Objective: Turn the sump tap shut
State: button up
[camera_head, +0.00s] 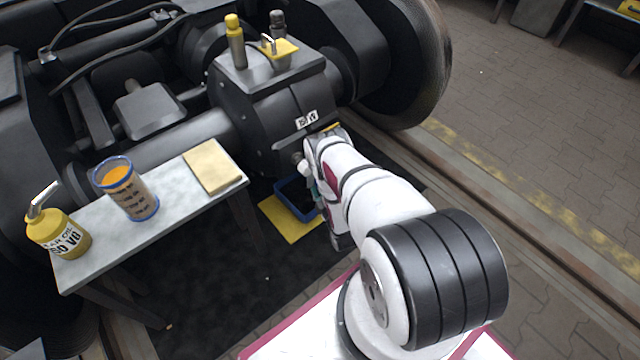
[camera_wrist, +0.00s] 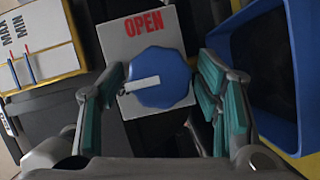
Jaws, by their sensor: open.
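The sump tap (camera_wrist: 161,78) shows in the wrist view as a blue, many-sided knob with a white pointer bar. The bar points left and slightly down in the picture. The knob sits on a pale grey plate (camera_wrist: 113,40) with OPEN in red above it. Whether either finger touches the knob I cannot tell. In the head view my arm reaches the lower front of the dark gearbox (camera_head: 270,115), and the tap is hidden there.
A blue tray (camera_head: 292,204) stands on a yellow mat (camera_head: 283,224) below the gearbox. A MAX/MIN gauge (camera_wrist: 36,42) is left of the tap. A bench (camera_head: 172,222) at the left holds a yellow oil can (camera_head: 62,236), a cup (camera_head: 128,190) and a tan pad (camera_head: 212,166).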

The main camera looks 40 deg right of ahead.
jog(key=shift+s, duration=0.15)
jog(key=v, duration=1.1)
jog(key=shift+s+a, duration=0.2)
jog(key=shift+s, duration=0.1)
jog(key=shift+r, duration=0.1)
